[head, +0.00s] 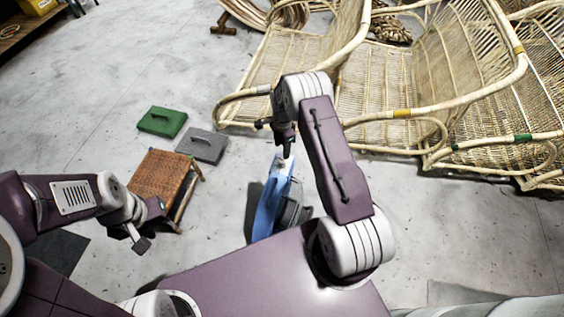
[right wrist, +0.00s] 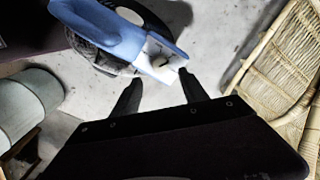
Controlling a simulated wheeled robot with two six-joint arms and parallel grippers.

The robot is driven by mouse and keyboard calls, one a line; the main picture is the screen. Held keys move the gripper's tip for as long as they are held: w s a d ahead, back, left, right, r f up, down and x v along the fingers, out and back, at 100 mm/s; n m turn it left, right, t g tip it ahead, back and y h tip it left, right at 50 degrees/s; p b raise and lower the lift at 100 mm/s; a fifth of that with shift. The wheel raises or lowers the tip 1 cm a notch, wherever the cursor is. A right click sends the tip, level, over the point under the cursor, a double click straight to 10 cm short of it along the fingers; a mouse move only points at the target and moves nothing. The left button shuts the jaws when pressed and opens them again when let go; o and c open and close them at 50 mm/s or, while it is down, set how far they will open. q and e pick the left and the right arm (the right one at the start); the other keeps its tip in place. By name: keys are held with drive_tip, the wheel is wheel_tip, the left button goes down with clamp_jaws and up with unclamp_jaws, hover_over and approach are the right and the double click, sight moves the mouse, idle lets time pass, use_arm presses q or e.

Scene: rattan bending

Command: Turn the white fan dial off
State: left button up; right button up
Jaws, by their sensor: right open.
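A blue fan (head: 268,205) with a grey round head stands on the floor, partly behind my right arm in the head view. In the right wrist view its blue body (right wrist: 105,30) ends in a white panel (right wrist: 160,55) with a dark mark, where the dial's setting cannot be read. My right gripper (right wrist: 160,88) is open and empty, with its fingertips just short of the white panel. In the head view the right gripper (head: 285,150) is above the fan's top end. My left gripper (head: 143,227) is away to the left, near a woven stool; its jaw opening is unclear.
The brown woven stool (head: 160,182) stands left of the fan. A green case (head: 162,121) and a grey case (head: 202,145) lie behind it. Rattan chairs (head: 375,95) fill the back right, close to my right arm. Bare floor (head: 110,90) is free at the left.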

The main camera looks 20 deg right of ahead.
sight(282, 160)
wheel_tip(282, 160, down, 9)
drive_tip(key=shift+r+b, duration=0.2)
drive_tip(key=shift+b, duration=0.95)
clamp_jaws()
